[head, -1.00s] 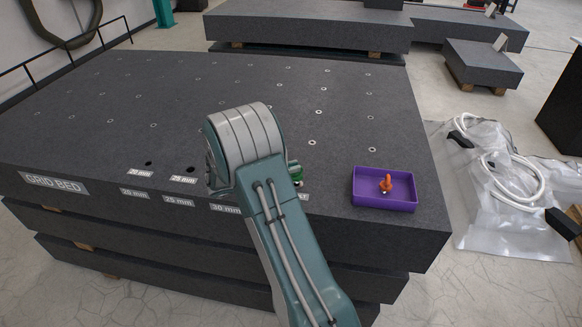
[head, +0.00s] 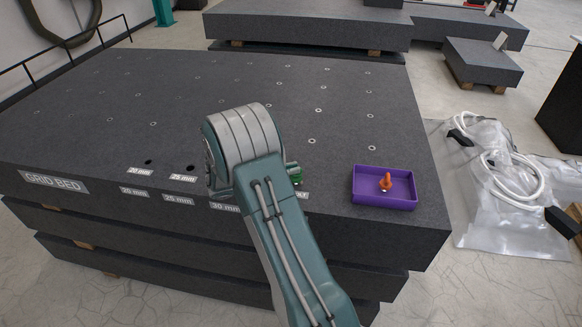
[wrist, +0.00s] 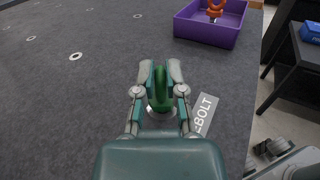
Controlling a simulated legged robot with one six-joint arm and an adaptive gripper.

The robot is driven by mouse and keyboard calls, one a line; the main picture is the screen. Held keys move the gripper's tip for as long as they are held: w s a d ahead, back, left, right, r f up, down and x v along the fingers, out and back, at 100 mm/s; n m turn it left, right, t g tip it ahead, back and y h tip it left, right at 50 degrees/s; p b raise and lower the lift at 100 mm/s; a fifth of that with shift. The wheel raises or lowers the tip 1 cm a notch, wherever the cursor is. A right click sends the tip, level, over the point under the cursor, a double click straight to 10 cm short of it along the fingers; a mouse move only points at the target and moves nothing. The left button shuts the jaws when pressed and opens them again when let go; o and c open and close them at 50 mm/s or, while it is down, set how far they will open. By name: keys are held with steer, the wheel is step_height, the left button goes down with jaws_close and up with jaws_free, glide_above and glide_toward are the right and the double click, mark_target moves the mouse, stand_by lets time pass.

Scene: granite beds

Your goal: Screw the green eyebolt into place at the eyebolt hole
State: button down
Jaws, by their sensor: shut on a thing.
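The green eyebolt (wrist: 160,88) stands upright between the fingertips of my gripper (wrist: 160,82) in the wrist view. My gripper is shut on its ring. A pale round rim shows at the eyebolt's foot on the granite, beside a label (wrist: 205,114) that reads "...EBOLT". The hole itself is hidden beneath the eyebolt, so I cannot tell how deep the thread sits. In the head view my arm covers most of the gripper, and only a bit of green (head: 296,179) shows at the arm's right side.
A purple tray (head: 385,203) holding an orange eyebolt (head: 386,182) stands on the grid bed (head: 120,110) near its right front corner. The tray is also beyond my gripper in the wrist view (wrist: 207,32). Two dark holes lie left of my arm. The bed's middle is clear.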

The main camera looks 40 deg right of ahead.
steer(key=shift+f, duration=0.6)
steer(key=shift+w+d+m+g+y, duration=0.1)
steer(key=shift+m+g+y, duration=0.95)
steer(key=shift+g, duration=0.5)
steer(key=shift+w+d+m+g+y, duration=0.1)
steer(key=shift+m+g+y, duration=0.75)
steer(key=shift+m+g, duration=0.55)
steer(key=c, duration=0.6)
jaws_free()
steer(key=shift+c, duration=0.2)
steer(key=shift+n, duration=0.25)
steer(key=shift+v, duration=3.1)
steer(key=shift+s+d, duration=0.1)
